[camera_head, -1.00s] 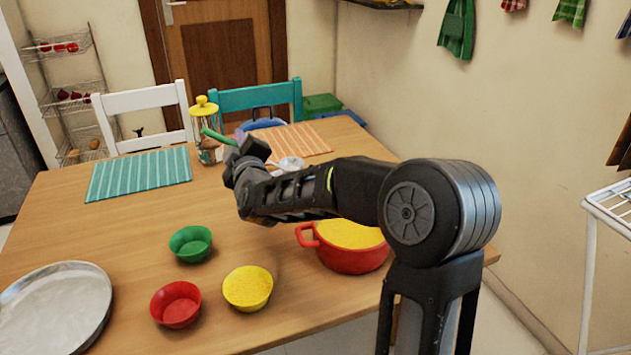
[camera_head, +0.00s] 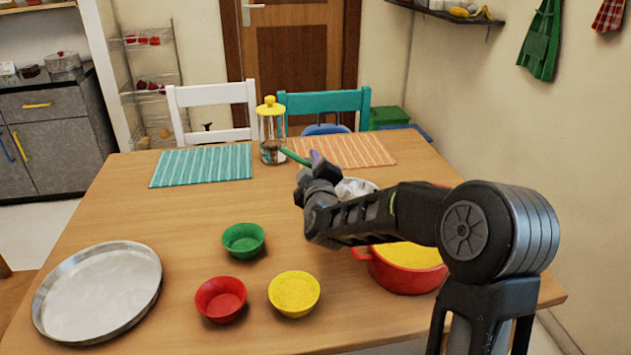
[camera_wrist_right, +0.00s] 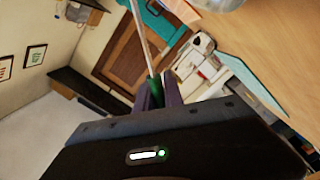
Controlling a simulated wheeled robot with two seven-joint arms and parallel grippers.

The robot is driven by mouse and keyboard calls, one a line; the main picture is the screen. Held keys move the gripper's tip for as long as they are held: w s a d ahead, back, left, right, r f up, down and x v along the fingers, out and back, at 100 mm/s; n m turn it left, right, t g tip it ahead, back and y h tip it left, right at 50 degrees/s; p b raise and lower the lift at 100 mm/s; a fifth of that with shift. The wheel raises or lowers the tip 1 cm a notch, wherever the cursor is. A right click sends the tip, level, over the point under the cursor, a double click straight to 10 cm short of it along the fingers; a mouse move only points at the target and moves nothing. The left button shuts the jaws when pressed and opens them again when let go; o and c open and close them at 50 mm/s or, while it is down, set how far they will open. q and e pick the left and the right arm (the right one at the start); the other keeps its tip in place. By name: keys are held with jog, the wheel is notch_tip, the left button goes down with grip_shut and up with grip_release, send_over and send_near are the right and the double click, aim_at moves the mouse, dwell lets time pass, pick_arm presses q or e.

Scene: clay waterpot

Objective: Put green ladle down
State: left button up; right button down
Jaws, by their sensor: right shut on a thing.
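The green ladle's handle (camera_head: 295,157) sticks out to the upper left from my right gripper (camera_head: 316,170), which is shut on it above the table. In the right wrist view the green handle end (camera_wrist_right: 155,88) sits between my purple fingers, and a thin metal shaft (camera_wrist_right: 141,35) runs up out of the frame. The ladle's bowl cannot be made out. My left gripper is in neither view. The wooden table (camera_head: 200,212) lies below.
A lidded glass jar (camera_head: 270,135) stands just left of the handle. An orange mat (camera_head: 355,150) and teal mat (camera_head: 200,166) lie behind. A red pot (camera_head: 408,279), small bowls in green (camera_head: 243,240), red (camera_head: 220,299) and yellow (camera_head: 294,293), and a metal tray (camera_head: 97,290) stand nearer.

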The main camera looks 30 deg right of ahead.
jog(key=shift+f+b, duration=0.4)
jog(key=shift+f, duration=1.5)
jog(key=shift+f, duration=0.2)
jog(key=c, duration=1.5)
grip_release()
jog(key=shift+o, duration=0.2)
jog(key=shift+r, duration=0.15)
jog(key=shift+r, duration=0.2)
jog(key=v, duration=1.2)
jog(key=shift+a+f, duration=0.1)
jog(key=shift+f, duration=0.05)
